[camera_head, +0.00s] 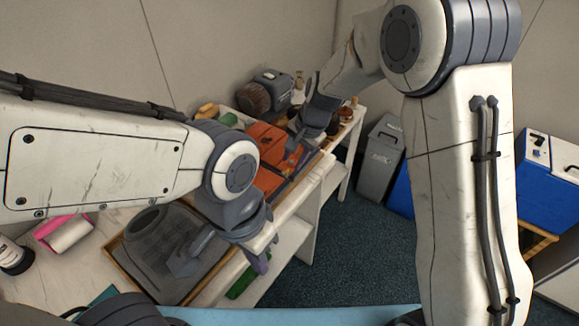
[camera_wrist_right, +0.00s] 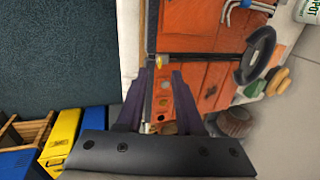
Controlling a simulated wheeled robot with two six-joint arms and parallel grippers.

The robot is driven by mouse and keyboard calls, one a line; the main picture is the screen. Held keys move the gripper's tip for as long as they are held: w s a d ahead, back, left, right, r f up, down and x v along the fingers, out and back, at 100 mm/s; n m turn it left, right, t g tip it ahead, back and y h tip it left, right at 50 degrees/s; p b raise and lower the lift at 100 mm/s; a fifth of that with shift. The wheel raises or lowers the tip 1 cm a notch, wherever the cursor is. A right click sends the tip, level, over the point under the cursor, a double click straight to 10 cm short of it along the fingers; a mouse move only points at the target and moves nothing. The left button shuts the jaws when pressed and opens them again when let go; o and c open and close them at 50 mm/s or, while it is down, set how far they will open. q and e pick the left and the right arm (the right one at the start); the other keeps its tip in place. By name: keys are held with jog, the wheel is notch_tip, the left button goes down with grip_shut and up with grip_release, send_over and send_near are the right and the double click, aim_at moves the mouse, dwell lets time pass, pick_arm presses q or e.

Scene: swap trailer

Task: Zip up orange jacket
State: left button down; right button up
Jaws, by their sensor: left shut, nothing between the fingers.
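The orange jacket (camera_head: 268,178) lies on the table, partly hidden by my arms. In the right wrist view the jacket (camera_wrist_right: 205,88) has a dark line (camera_wrist_right: 205,57) running across it, with orange cloth on both sides. A small yellow piece (camera_wrist_right: 163,62) sits at that line's left end, just beyond my right fingertips. My right gripper (camera_wrist_right: 161,76) is open, with its two purple fingers apart over the jacket's edge; I cannot tell whether they touch it. My left gripper (camera_head: 260,264) is shut and empty, low at the table's front edge, away from the jacket.
A wooden-edged tray with a grey garment (camera_head: 160,235) is on the near table. A pink-and-white roll (camera_head: 68,232) lies at left. A dark machine (camera_head: 268,88) stands behind the jacket. A grey bin (camera_head: 380,160) and blue box (camera_head: 552,165) stand right. The carpet (camera_head: 355,240) between is clear.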

aim_at(285, 171)
jog(key=shift+x, duration=2.35)
jog(key=shift+c, duration=0.3)
grip_shut()
